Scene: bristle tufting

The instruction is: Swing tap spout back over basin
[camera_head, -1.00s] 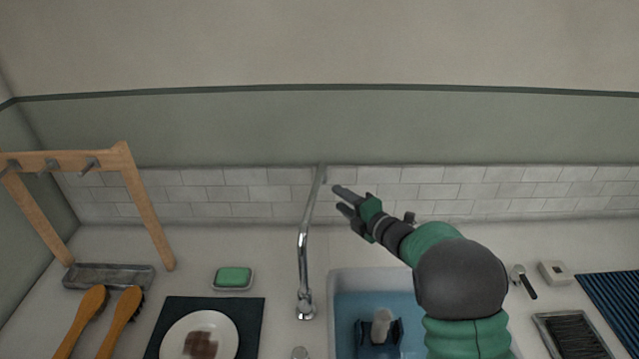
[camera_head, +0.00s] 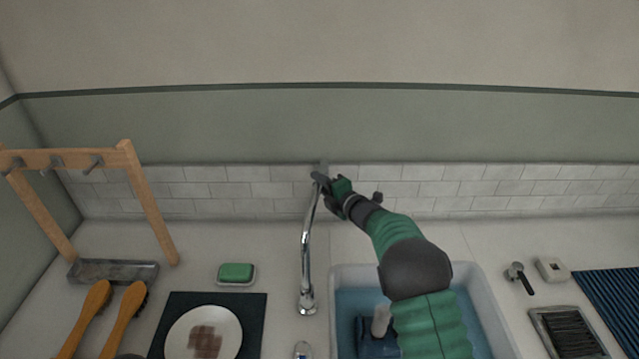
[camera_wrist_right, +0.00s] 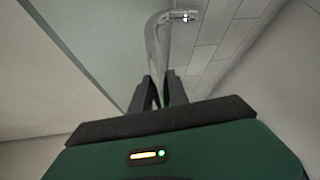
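The chrome tap (camera_head: 305,265) stands on the counter at the basin's left rear corner. Its spout leads back toward the tiled wall, away from the basin (camera_head: 484,312). My right gripper (camera_head: 322,184) is at the spout's far end, coming from the right. In the right wrist view, the spout (camera_wrist_right: 157,45) rises beyond the two dark fingers (camera_wrist_right: 160,90), lined up with the gap between them, and bends to its outlet. The fingers stand apart; firm contact cannot be made out. My left gripper is not identifiable.
The blue-water basin holds a dark block with a pale piece, partly hidden by my right arm. Green soap (camera_head: 236,272), a plate (camera_head: 204,335) on a dark mat and wooden brushes (camera_head: 123,318) lie left. A wooden rack (camera_head: 150,215) stands far left. The tiled wall (camera_head: 450,190) is close behind.

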